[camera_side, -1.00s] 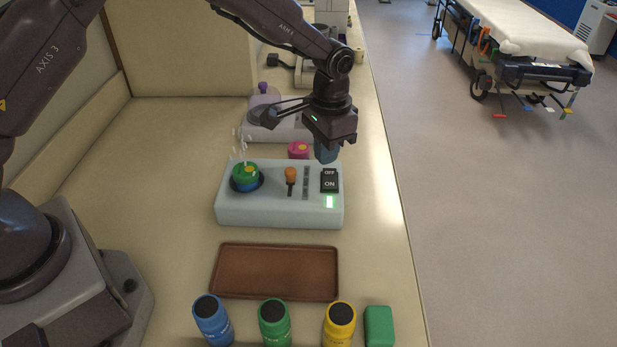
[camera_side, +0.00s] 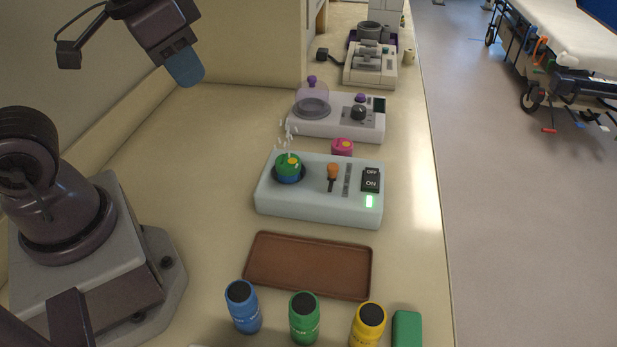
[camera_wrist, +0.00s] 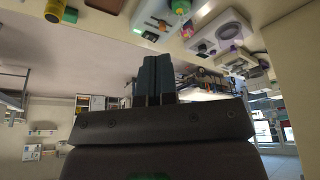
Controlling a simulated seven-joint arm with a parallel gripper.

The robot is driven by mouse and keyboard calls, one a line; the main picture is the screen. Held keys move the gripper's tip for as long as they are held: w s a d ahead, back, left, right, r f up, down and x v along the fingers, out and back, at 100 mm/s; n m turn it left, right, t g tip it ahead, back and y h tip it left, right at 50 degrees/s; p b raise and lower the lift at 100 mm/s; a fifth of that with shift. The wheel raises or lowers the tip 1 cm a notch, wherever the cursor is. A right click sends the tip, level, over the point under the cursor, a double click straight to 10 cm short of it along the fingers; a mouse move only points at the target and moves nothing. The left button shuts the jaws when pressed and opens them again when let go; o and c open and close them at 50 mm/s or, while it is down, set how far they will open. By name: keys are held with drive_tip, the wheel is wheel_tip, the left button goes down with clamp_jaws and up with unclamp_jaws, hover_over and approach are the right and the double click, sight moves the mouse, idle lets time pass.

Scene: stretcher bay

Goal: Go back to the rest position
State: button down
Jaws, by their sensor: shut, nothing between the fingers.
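My gripper (camera_side: 186,68) is raised in the upper left of the side view, in the air well above the bench and left of the devices. Its blue fingers are shut together and hold nothing. In the wrist view the shut fingers (camera_wrist: 153,80) stand at the middle, with the bench along the top of the picture. The pale heater box (camera_side: 318,206) has a green and blue pot (camera_side: 289,168) on its left with white vapour above it. Its orange-topped lever (camera_side: 333,173) stands upright, and a green light shows below the black OFF/ON switch (camera_side: 371,180).
An empty brown tray (camera_side: 308,265) lies in front of the box. Blue (camera_side: 243,307), green (camera_side: 304,319) and yellow (camera_side: 368,325) jars stand before it, beside a green block (camera_side: 406,330). A pink jar (camera_side: 342,147) and a white device (camera_side: 336,121) stand behind.

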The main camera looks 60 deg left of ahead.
drive_tip(key=shift+s+a+r+t, duration=0.2)
drive_tip(key=shift+s+r+t, duration=0.2)
drive_tip(key=shift+r, duration=0.2)
drive_tip(key=shift+s+a+r+t, duration=0.15)
drive_tip(key=shift+s+r+t, duration=0.25)
drive_tip(key=shift+r, duration=0.2)
